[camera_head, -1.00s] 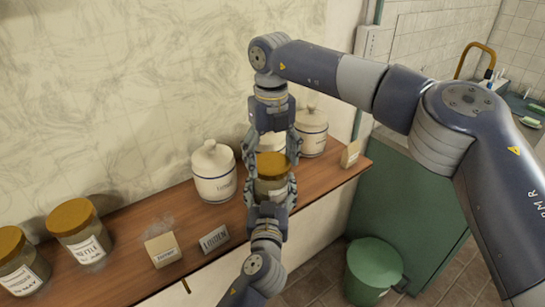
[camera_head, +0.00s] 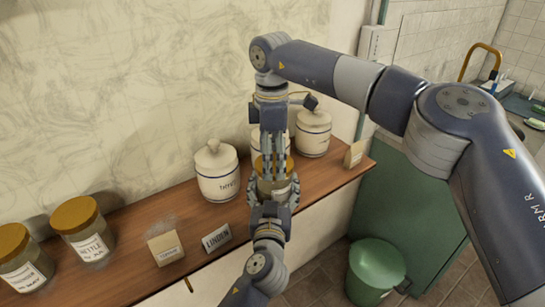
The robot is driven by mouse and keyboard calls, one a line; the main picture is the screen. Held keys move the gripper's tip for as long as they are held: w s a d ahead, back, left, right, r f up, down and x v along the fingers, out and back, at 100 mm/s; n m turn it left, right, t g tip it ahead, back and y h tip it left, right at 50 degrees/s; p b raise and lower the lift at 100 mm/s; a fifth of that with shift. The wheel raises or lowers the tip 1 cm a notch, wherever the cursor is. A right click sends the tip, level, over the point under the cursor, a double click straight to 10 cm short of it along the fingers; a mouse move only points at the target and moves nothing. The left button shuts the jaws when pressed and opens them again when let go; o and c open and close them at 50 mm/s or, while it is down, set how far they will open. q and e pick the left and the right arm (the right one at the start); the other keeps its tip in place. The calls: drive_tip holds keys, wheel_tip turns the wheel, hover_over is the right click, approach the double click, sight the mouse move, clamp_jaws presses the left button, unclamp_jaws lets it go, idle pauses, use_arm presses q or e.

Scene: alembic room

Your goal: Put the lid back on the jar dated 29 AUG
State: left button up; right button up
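A glass jar (camera_head: 268,187) with an ochre lid (camera_head: 288,164) on top stands in the middle, partly hidden by my grippers. Its label and date cannot be seen. My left gripper (camera_head: 272,190), reaching in from below, has its fingers on both sides of the jar body and appears shut on it. My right gripper (camera_head: 272,172) points straight down at the lid from above. It is seen edge-on, with its near finger in front of the lid, so its grip cannot be judged. Whether the lid is fully seated is hidden.
The wooden shelf (camera_head: 130,255) carries a white THYME canister (camera_head: 217,175), another canister (camera_head: 312,135), two ochre-lidded jars (camera_head: 82,232) (camera_head: 22,262), a LINDEN card (camera_head: 216,238) and a small card block (camera_head: 165,248). A green bin (camera_head: 375,268) stands on the floor.

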drive_tip(key=m, duration=0.7)
drive_tip(key=shift+w, duration=0.25)
drive_tip(key=o, duration=0.8)
drive_tip(key=shift+c, duration=0.2)
drive_tip(key=shift+r, duration=2.3)
drive_tip(key=shift+c, duration=0.4)
